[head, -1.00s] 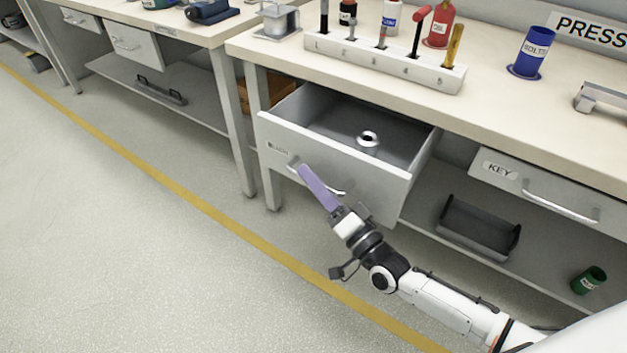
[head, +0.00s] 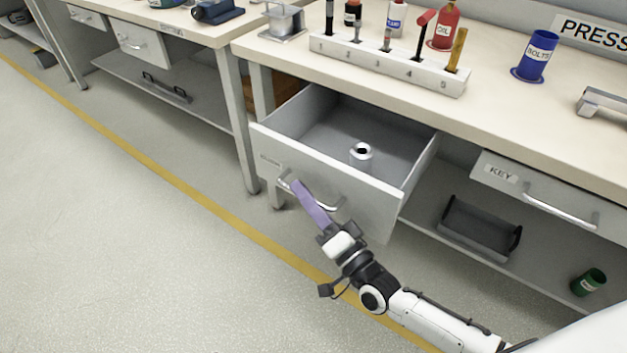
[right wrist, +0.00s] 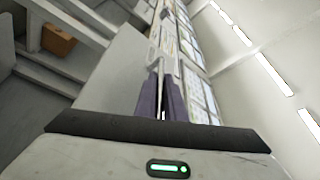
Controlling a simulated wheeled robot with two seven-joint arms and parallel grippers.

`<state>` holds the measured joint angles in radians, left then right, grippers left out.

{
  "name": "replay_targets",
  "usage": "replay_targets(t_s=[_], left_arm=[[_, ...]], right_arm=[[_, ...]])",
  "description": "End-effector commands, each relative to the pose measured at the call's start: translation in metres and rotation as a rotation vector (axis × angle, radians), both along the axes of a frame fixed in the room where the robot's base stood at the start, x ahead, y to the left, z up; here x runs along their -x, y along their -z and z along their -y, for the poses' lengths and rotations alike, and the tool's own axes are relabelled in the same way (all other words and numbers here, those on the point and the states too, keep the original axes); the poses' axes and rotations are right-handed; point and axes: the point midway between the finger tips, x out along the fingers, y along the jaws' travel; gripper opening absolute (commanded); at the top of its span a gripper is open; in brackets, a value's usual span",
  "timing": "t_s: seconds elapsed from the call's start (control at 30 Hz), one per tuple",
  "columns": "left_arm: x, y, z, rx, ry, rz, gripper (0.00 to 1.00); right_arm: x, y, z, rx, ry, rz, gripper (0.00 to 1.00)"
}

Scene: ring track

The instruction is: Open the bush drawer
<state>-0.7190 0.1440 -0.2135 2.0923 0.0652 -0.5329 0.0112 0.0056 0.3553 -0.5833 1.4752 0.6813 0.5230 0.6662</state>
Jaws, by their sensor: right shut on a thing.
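The bush drawer (head: 372,213) stands well out from under the bench in the head view. A silver ring-shaped bush (head: 361,153) sits upright inside it on the grey drawer floor. The drawer handle (head: 327,206) is a curved metal bar on its front. My right gripper (head: 297,187) has its purple fingers at the left part of this handle and is shut on it. In the right wrist view the two purple fingers (right wrist: 162,95) are close together at the handle, with the drawer front beside them. My left gripper is not in view.
The KEY drawer (head: 503,178) is shut to the right. A dark tray (head: 478,232) and a green can (head: 588,281) lie on the lower shelf. A tool rack (head: 385,66) and a blue BOLTS cup (head: 535,55) stand on the bench. The floor in front is clear.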

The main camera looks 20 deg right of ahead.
Motion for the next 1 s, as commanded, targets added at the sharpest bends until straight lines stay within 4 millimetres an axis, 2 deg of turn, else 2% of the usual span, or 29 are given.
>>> replay_targets(t_s=[0.2, 0.23, 0.33, 0.7, 0.87, 1.0], left_arm=[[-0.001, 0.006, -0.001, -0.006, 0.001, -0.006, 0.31], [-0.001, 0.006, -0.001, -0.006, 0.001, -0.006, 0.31], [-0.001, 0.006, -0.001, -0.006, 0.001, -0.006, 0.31], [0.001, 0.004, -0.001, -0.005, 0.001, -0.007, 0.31], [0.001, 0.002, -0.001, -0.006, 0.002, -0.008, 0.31], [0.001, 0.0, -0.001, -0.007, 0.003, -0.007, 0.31]], right_arm=[[0.0, 0.0, 0.001, 0.004, -0.001, 0.002, 0.0], [0.0, 0.0, 0.001, 0.004, -0.001, 0.002, 0.11], [0.0, 0.0, 0.001, 0.004, 0.0, 0.002, 0.28], [0.004, 0.002, 0.003, 0.004, 0.0, 0.0, 0.28], [0.026, 0.007, 0.01, 0.006, 0.0, -0.002, 0.28], [0.053, 0.013, 0.02, 0.006, 0.0, -0.002, 0.28]])
